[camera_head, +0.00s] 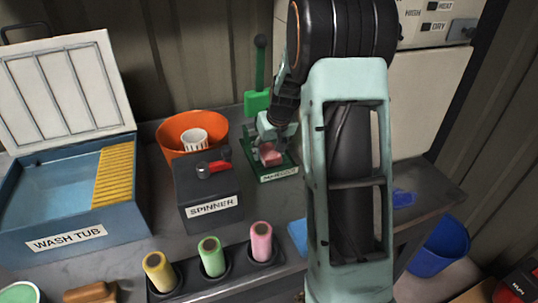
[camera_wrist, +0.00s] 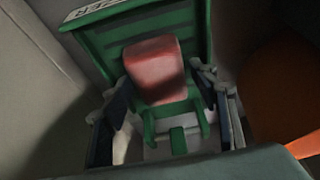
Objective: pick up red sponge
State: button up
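The red sponge (camera_head: 270,156) is a small block on a green stand (camera_head: 281,173) with a white label on its front edge. In the wrist view the sponge (camera_wrist: 155,69) lies in the middle, on the green slatted base (camera_wrist: 198,34). My gripper (camera_head: 268,138) reaches down close above the sponge and partly hides it. In the wrist view my gripper (camera_wrist: 168,115) is open, with one finger on each side of the green bracket. The sponge is just ahead, between the lines of the fingers; I cannot tell whether they touch it.
A green lever (camera_head: 258,78) rises behind the stand. An orange bucket (camera_head: 168,137) and the spinner box (camera_head: 205,187) stand to the left, with the wash tub (camera_head: 118,226) beyond. Yellow, green and pink rolls (camera_head: 261,243) stand in front. A blue bucket (camera_head: 440,248) is at right.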

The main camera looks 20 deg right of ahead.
aim_at(268, 149)
jog(key=c, duration=0.7)
jog(key=shift+r, duration=0.55)
notch_tip(268, 149, up, 2)
jog(key=shift+s+r, duration=0.1)
jog(key=shift+r, duration=0.15)
jog(key=shift+s+a+r+b, duration=0.25)
jog(key=shift+s+a+r, duration=0.15)
jog(key=shift+s+r, duration=1.55)
jog(key=shift+s+a+r+b, duration=0.4)
jog(key=shift+s+r, duration=0.8)
jog(key=shift+s, duration=1.4)
jog(key=shift+s+a+r+b, duration=0.15)
jog(key=shift+s+a+r, duration=0.3)
jog(key=shift+s+r, duration=1.5)
jog(key=shift+s+f, duration=0.3)
jog(key=shift+f, duration=0.1)
